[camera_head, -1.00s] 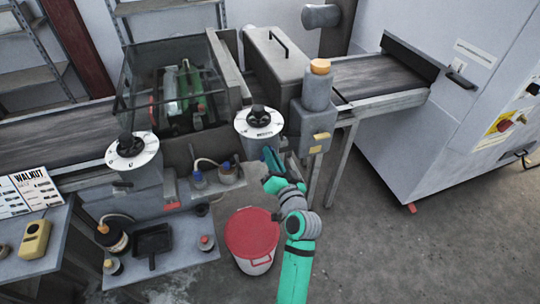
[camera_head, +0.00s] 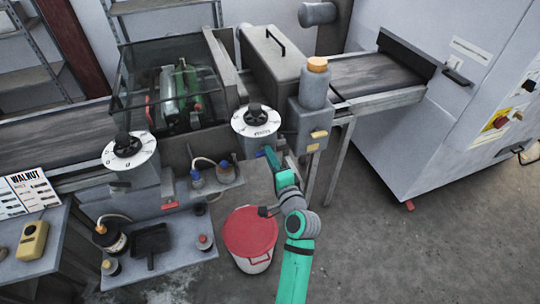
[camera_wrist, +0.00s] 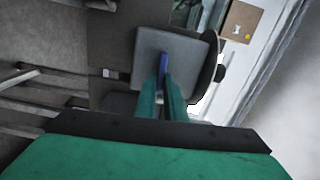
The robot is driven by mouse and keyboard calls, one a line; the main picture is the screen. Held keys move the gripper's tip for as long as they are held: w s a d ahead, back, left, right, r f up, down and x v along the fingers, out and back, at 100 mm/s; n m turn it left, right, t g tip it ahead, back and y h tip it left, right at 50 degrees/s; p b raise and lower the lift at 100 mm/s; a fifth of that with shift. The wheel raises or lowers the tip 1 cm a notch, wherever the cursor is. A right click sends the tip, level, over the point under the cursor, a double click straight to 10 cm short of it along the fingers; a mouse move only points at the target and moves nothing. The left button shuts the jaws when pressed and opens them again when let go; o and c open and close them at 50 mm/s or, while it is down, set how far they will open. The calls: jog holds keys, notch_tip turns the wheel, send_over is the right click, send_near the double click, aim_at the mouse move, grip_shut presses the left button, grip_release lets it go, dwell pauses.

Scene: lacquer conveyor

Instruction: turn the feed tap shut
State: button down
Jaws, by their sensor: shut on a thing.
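In the wrist view my gripper (camera_wrist: 163,86) is shut on a thin blue lever, which I take for the feed tap handle (camera_wrist: 164,62). The lever stands against a grey box face, between the two green fingers. In the head view my gripper (camera_head: 271,157) is at the machine front, just below the right white dial (camera_head: 256,121).
A red-lidded bucket (camera_head: 250,232) stands on the floor beside my arm. A small shelf with capped bottles (camera_head: 196,177) is left of my gripper. A grey housing with an orange cap (camera_head: 318,65) rises to the right.

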jog(key=shift+d+f+m, duration=0.1)
jog(key=shift+m, duration=0.4)
jog(key=c, duration=1.8)
grip_release()
jog(key=shift+c, duration=0.2)
jog(key=v, duration=1)
jog(key=shift+s, duration=0.35)
jog(key=shift+d, duration=0.1)
